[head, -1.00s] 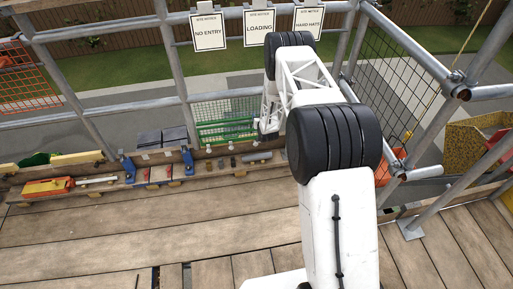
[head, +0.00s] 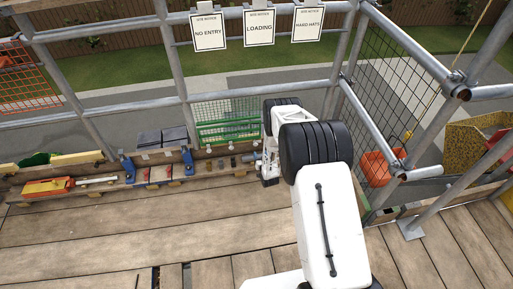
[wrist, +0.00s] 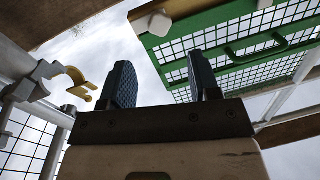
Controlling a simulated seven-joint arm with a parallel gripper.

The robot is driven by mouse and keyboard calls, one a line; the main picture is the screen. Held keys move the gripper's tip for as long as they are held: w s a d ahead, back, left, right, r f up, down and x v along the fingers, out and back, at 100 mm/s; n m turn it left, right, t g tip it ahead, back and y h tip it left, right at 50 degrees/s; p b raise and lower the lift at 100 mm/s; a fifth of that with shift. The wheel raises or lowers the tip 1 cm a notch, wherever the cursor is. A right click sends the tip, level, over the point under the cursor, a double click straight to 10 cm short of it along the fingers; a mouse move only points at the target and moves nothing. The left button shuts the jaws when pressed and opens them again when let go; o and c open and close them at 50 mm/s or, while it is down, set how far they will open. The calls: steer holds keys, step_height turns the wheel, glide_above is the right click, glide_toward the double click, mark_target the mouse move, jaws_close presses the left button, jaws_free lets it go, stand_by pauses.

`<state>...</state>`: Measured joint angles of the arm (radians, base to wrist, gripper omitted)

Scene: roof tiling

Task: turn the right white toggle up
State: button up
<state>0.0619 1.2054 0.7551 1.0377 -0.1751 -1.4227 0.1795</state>
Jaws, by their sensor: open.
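A green-framed mesh panel (head: 228,130) stands behind the far edge of the boards. Small white toggles (head: 208,148) show along the timber below it; their turn is too small to tell. The right end of that row is close to my arm and partly hidden by it. In the wrist view the green panel (wrist: 240,45) fills the upper right. One white toggle (wrist: 160,23) is at its upper left corner and another white piece (wrist: 264,3) is at the top edge. My gripper (wrist: 161,82) is open and empty, its two dark fingers apart, not touching either white piece.
A long timber ledge holds a red-and-yellow tool (head: 48,187), blue brackets (head: 128,167) and small parts. Scaffold poles and a mesh side panel (head: 400,75) stand right of my arm. A yellow hook fitting (wrist: 78,78) is left of the fingers. The plank deck in front is clear.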

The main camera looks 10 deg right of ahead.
mark_target(256, 145)
steer(key=shift+s+f, duration=0.2)
steer(key=shift+f, duration=0.1)
steer(key=shift+w, duration=0.15)
steer(key=shift+w+a, duration=0.15)
steer(key=shift+w, duration=1.1)
steer(key=shift+w+a, duration=0.2)
steer(key=shift+w, duration=1.05)
steer(key=shift+w+a, duration=0.15)
steer(key=shift+w, duration=1.1)
steer(key=shift+c, duration=0.3)
steer(key=c, duration=0.8)
steer(key=shift+c, duration=0.2)
